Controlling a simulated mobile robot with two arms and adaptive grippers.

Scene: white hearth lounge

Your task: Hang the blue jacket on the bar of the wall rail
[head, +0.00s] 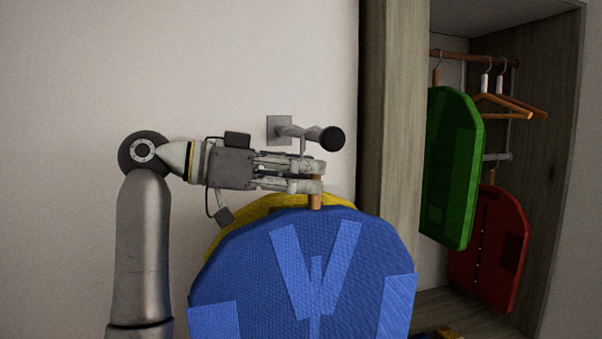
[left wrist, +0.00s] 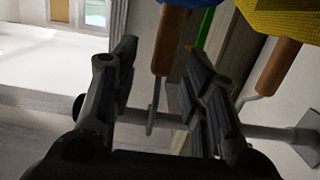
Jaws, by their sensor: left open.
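The blue jacket (head: 345,285) hangs upright at the front in the head view; only its edge (left wrist: 190,2) shows in the left wrist view. Its wooden hanger neck (left wrist: 164,42) stands between the parted fingers of my left gripper (head: 318,177), which is open. The hanger's metal hook (left wrist: 152,112) meets the bar of the wall rail (left wrist: 185,116) in the wrist view; whether the bar carries it is hard to tell. In the head view the bar runs from a wall plate (head: 273,124) to a dark end knob (head: 332,138), just above my gripper.
A yellow jacket (head: 240,222) hangs behind the blue one, nearer the wall; its hanger neck (left wrist: 279,68) shows beside my fingers. To the right, an open wardrobe (head: 388,120) holds a green jacket (head: 450,165), a red jacket (head: 490,245) and empty hangers (head: 505,104).

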